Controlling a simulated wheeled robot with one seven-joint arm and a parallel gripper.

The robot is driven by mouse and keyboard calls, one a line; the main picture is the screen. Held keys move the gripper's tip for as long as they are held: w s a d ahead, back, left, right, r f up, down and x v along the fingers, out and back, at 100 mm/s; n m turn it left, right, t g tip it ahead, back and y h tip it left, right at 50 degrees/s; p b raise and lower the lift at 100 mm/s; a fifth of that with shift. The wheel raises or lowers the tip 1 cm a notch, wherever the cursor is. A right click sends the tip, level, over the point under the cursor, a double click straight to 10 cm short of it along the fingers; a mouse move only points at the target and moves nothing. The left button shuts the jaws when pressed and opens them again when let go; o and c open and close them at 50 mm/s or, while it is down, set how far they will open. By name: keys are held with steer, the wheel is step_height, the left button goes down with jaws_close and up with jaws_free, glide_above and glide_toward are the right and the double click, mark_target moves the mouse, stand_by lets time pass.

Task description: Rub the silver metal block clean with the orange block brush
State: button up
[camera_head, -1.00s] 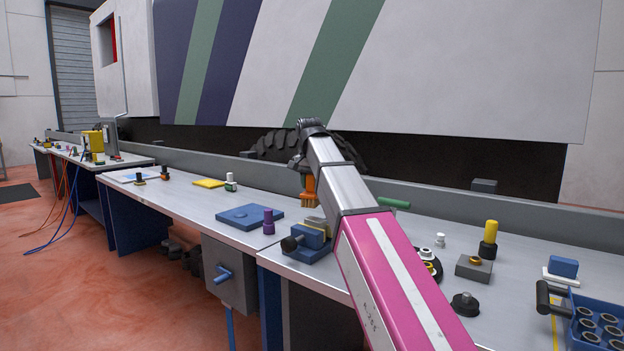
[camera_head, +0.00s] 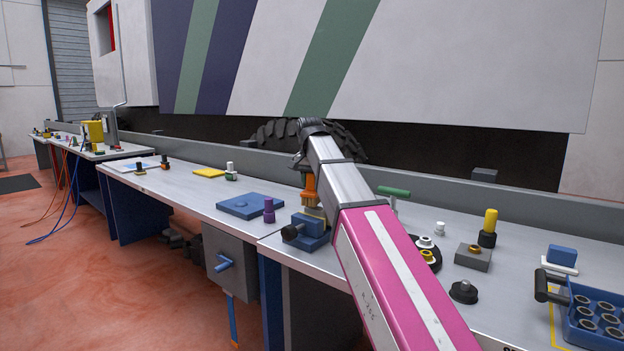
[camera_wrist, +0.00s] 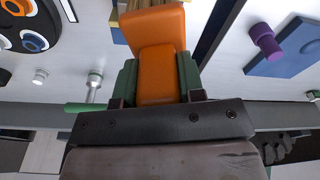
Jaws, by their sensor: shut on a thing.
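The orange block brush (camera_head: 310,188) is upright in my gripper, above the blue vise (camera_head: 308,226) on the bench. In the wrist view the brush (camera_wrist: 158,70) sits between the green finger pads of my gripper (camera_wrist: 158,80), which is shut on it. A tan and grey strip shows under the brush at the vise; I cannot tell the bristles from the silver metal block there. The block is mostly hidden by the brush and my arm, and whether they touch cannot be told.
A blue plate (camera_head: 250,206) and a purple peg (camera_head: 269,210) stand left of the vise. Right of my arm are a green-handled tool (camera_head: 393,192), a grey block with a brass ring (camera_head: 473,257), a black knob (camera_head: 463,291) and a blue tray (camera_head: 590,345).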

steer(key=shift+f, duration=0.75)
stand_by(0.6)
steer(key=shift+s+d, duration=0.15)
steer(key=shift+s+d+r, duration=0.1)
steer(key=shift+s+d, duration=0.05)
steer(key=shift+d, duration=0.1)
steer(key=shift+a, duration=0.1)
stand_by(0.3)
steer(key=shift+w+a, duration=0.55)
steer(key=shift+a, duration=0.05)
steer(key=shift+s+d, duration=0.6)
steer(key=shift+d, duration=0.05)
steer(key=shift+w+a, duration=0.15)
steer(key=shift+w, duration=0.05)
stand_by(0.3)
